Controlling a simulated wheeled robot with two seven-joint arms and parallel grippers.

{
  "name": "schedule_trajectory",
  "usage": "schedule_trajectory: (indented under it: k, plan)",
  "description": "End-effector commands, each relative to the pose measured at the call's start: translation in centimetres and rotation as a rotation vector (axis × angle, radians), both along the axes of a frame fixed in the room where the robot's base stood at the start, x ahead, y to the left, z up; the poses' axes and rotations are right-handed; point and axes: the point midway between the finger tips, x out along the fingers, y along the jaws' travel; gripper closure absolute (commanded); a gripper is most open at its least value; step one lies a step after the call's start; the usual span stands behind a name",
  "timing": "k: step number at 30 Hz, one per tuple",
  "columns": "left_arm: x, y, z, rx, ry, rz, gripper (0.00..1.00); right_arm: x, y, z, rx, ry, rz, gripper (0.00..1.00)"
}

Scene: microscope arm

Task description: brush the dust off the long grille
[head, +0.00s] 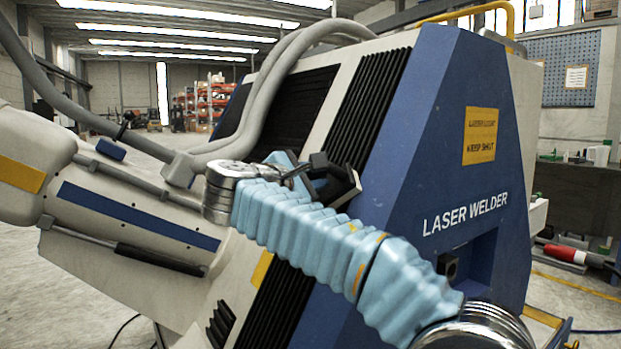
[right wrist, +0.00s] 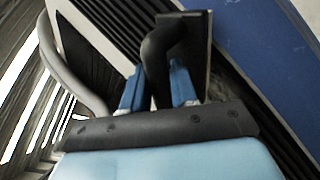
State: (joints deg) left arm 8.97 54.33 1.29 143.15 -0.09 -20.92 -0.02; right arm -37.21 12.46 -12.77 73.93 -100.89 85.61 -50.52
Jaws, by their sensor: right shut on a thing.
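The long grille (head: 368,105) is a black slatted strip running diagonally down the cream side of the laser welder, beside its blue end panel. Its middle is hidden behind my right arm and the brush. My right gripper (head: 318,178) is shut on the dark curved handle of a brush (head: 342,186). In the right wrist view the blue fingers (right wrist: 157,88) clasp the handle, and the brush's flat dark head (right wrist: 194,42) lies over the machine's side. I cannot tell whether the bristles touch the slats. A greyish dusty patch (right wrist: 229,84) shows beside the head. My left gripper is out of view.
Other black vents (head: 300,95) sit left of the long grille. Thick grey hoses (head: 262,110) arch over them. A white housing with a blue stripe (head: 140,217) stands at left. A yellow label (head: 480,136) is on the blue panel.

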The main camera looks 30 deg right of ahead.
Motion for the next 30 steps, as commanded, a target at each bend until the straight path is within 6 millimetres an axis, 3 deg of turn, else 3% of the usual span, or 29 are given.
schedule_trajectory:
  k: [17, 25, 30]
  plan:
    - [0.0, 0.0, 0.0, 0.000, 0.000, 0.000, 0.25, 0.3, -0.7, -0.3, -0.001, 0.000, 0.001, 0.97]
    - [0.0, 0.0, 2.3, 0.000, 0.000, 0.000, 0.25, 2.5, -0.4, 0.2, -0.001, 0.003, -0.001, 0.97]
    - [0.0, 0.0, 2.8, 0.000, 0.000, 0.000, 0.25, 3.4, -0.3, -0.2, -0.001, 0.001, -0.001, 0.97]
